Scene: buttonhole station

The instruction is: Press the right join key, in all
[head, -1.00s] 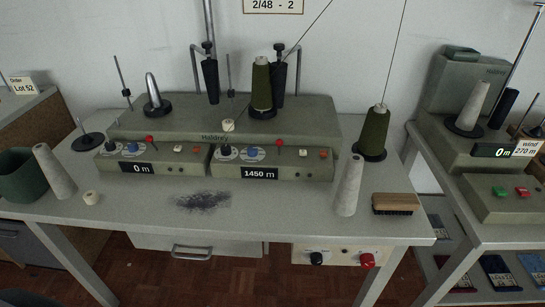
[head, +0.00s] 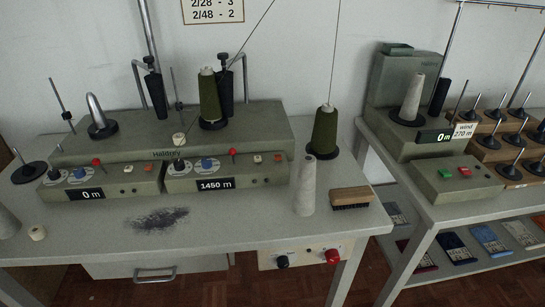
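The winding machine (head: 215,132) stands on the left table with two control panels side by side. Its right panel (head: 190,183) has a display (head: 216,184) reading 1450 m, a black knob, a blue knob (head: 207,164), a white key (head: 257,159) and an orange-red key (head: 278,158). Its left panel (head: 118,190) has a similar set, with a display (head: 86,194) reading 0 m. No lettering on the keys is readable, so I cannot tell which one is the join key. Neither of my grippers is in view.
A green cone (head: 324,131) stands behind a grey cone (head: 306,187) and a brush (head: 350,198) at the table's right. Dark fluff (head: 158,219) lies in front of the panels. Another machine (head: 440,178) with green and red keys stands on the right table (head: 470,205).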

